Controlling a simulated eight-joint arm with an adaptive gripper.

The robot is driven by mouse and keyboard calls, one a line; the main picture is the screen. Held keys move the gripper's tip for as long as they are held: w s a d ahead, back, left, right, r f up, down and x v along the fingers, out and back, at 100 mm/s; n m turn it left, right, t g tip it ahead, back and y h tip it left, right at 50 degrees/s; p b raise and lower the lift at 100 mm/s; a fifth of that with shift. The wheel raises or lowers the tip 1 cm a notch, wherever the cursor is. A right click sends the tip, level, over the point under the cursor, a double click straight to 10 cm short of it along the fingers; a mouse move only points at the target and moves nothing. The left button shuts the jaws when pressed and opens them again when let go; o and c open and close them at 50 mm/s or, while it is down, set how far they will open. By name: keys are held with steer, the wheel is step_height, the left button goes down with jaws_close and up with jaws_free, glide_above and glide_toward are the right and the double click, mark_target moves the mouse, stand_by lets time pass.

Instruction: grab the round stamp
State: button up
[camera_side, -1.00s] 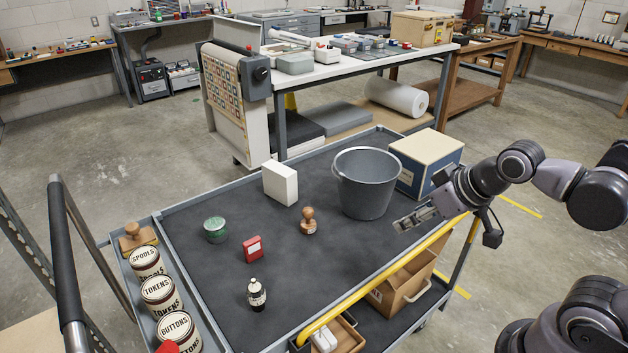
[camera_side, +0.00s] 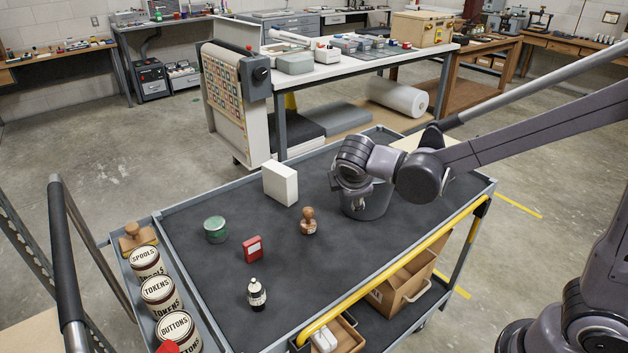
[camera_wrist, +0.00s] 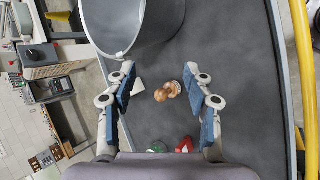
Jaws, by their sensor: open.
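The round stamp (camera_side: 308,221), with a wooden knob handle and round base, stands upright on the dark top of the cart, left of the bucket in the side view. In the wrist view the stamp (camera_wrist: 168,91) shows between the fingers, farther off and not touched. My gripper (camera_wrist: 162,84) is open and empty, with blue pads spread wide. In the side view my gripper (camera_side: 357,202) hangs in front of the bucket, above the cart and to the right of the stamp; its fingertips are hard to make out there.
A grey bucket (camera_side: 378,205) is close beside my gripper. A white box (camera_side: 280,184), a green tin (camera_side: 215,229), a red box (camera_side: 252,249) and a dark bottle with a pale label (camera_side: 257,295) stand around the stamp. The dark mat (camera_side: 330,270) in front of it is clear.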

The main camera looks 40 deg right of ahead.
mark_target(306, 216)
steer(key=w+a+f+n+h, duration=0.2)
steer(key=a+f, duration=0.1)
steer(key=w+a+f+n+t+h, duration=0.1)
steer(key=w+a+f+n+h, duration=0.1)
steer(key=a+f+n, duration=0.1)
steer(key=w+a+f+n+t+h, duration=0.1)
steer(key=w+a+f+n, duration=0.1)
steer(key=a+n, duration=0.1)
steer(key=shift+w+a+f+h, duration=0.25)
steer(key=shift+w+f+h, duration=0.05)
steer(key=shift+f+h, duration=0.1)
steer(key=shift+w+a+x, duration=0.1)
steer(key=shift+x, duration=1.75)
steer(key=shift+w+a+x, duration=0.15)
steer(key=shift+x, duration=1.75)
steer(key=shift+f, duration=0.2)
jaws_close()
